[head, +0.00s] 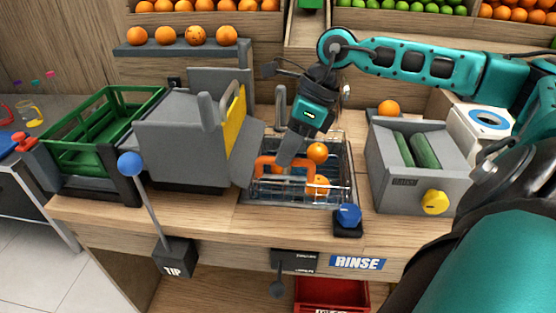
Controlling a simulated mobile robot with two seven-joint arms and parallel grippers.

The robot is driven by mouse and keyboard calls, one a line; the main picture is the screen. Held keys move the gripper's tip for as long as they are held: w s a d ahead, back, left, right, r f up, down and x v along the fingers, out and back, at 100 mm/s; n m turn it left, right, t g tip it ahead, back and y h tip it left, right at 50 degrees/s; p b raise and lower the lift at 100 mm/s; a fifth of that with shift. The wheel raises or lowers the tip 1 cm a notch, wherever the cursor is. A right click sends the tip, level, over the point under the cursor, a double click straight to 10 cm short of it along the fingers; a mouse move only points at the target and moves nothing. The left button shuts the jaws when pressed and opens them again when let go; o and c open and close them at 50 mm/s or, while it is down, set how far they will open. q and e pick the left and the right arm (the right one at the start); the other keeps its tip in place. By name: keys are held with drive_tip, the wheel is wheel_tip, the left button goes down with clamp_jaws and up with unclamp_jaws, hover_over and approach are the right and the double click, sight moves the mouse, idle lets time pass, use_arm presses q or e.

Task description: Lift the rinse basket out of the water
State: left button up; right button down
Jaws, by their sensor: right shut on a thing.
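The wire rinse basket (258,189) sits at the middle of the wooden counter, over the rinse place. It holds oranges (317,151), and another orange (319,184) lies nearer the front. The fingertips partly hide the handle. The water surface and the basket's bottom are hard to make out through the wires. My left gripper is not in view.
A grey box with a yellow panel (235,117) stands close on the left. A grey roller machine with a yellow knob (435,202) stands on the right. A blue button (348,215) sits at the basket's front right corner. A faucet (281,107) rises behind.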

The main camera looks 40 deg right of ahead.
drive_tip(key=shift+w+d+r, duration=0.1)
drive_tip(key=shift+r, duration=0.15)
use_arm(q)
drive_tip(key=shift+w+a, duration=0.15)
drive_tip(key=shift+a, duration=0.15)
use_arm(e)
drive_tip(key=shift+r, duration=0.1)
drive_tip(key=c, duration=1.5)
unclamp_jaws()
drive_tip(key=shift+w, duration=0.1)
drive_tip(key=shift+o, duration=1.3)
drive_tip(key=shift+s, duration=0.2)
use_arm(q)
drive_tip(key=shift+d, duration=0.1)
use_arm(e)
drive_tip(key=shift+o, duration=0.7)
